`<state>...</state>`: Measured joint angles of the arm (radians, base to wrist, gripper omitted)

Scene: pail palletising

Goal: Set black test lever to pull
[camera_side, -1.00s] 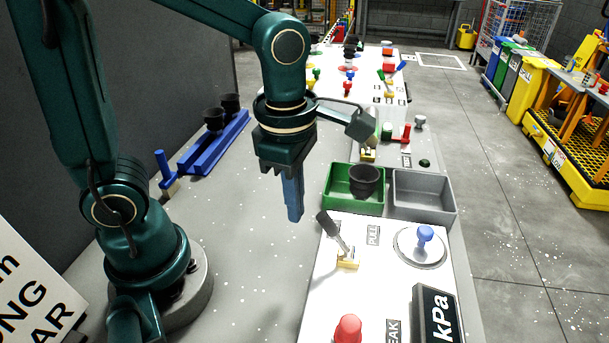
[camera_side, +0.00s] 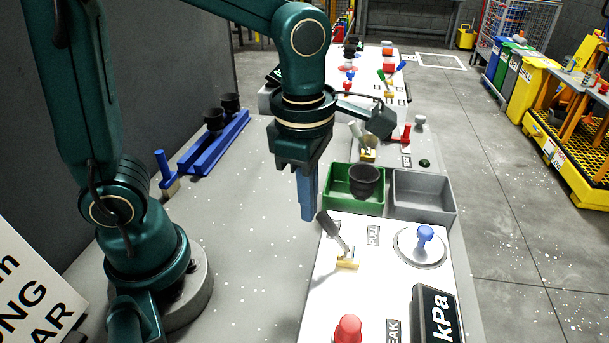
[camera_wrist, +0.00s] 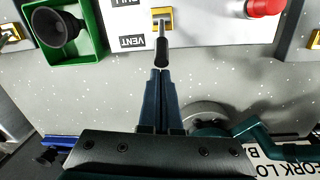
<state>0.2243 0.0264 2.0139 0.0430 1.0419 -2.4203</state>
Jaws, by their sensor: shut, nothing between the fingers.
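The black test lever (camera_side: 327,222) has a black grip on a metal stem that rises from a brass base (camera_side: 347,264) on the white panel. It leans toward my arm. In the wrist view its black grip (camera_wrist: 162,52) points down, on the VENT label's (camera_wrist: 132,41) side. The PULL label (camera_side: 373,234) shows in the side view; in the wrist view a label at the top edge is partly cut off. My gripper (camera_side: 307,217) is shut and empty, pointing down. Its fingertips (camera_wrist: 160,73) appear just short of the grip's end; contact cannot be told.
A green bin (camera_side: 340,199) holding a black cup (camera_side: 364,180) and a grey bin (camera_side: 421,195) stand behind the panel. A blue knob (camera_side: 424,236), a red button (camera_side: 348,328) and a kPa display (camera_side: 434,314) are on the panel.

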